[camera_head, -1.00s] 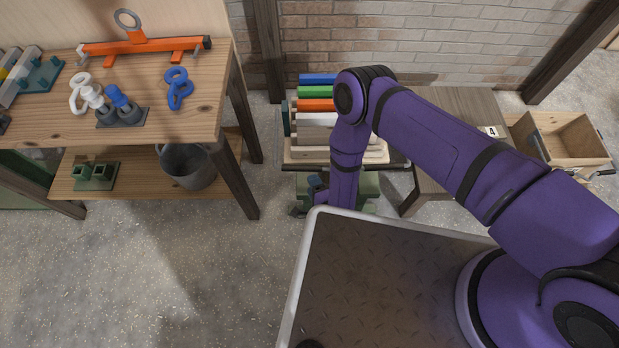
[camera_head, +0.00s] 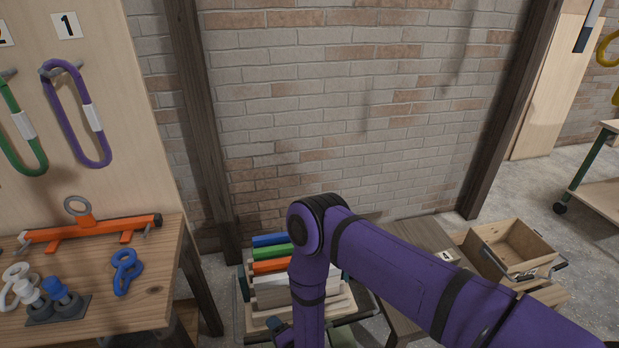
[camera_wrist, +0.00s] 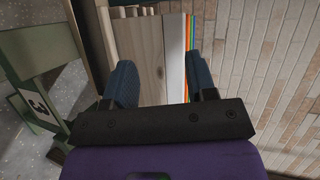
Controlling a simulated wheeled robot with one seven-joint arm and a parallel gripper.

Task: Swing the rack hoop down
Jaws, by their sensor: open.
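A rack of upright boards stands below the brick wall in the head view, with blue (camera_head: 270,239), green (camera_head: 272,251) and orange (camera_head: 275,265) edges and paler boards in front. A thin dark bar (camera_head: 368,313) shows at its right front; I cannot tell whether this is the rack hoop. My arm hides part of the rack. My gripper (camera_wrist: 163,75) is open in the wrist view, with its two dark blue fingers apart and nothing held. The boards (camera_wrist: 139,52) show beyond and between the fingers; whether they touch cannot be told.
A wooden bench (camera_head: 150,290) with an orange bar (camera_head: 92,230) and a blue shackle (camera_head: 125,270) stands at the left. A wooden crate (camera_head: 508,248) is at the right, by a tag marked 4 (camera_head: 446,256). A green frame marked 3 (camera_wrist: 40,105) lies left in the wrist view.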

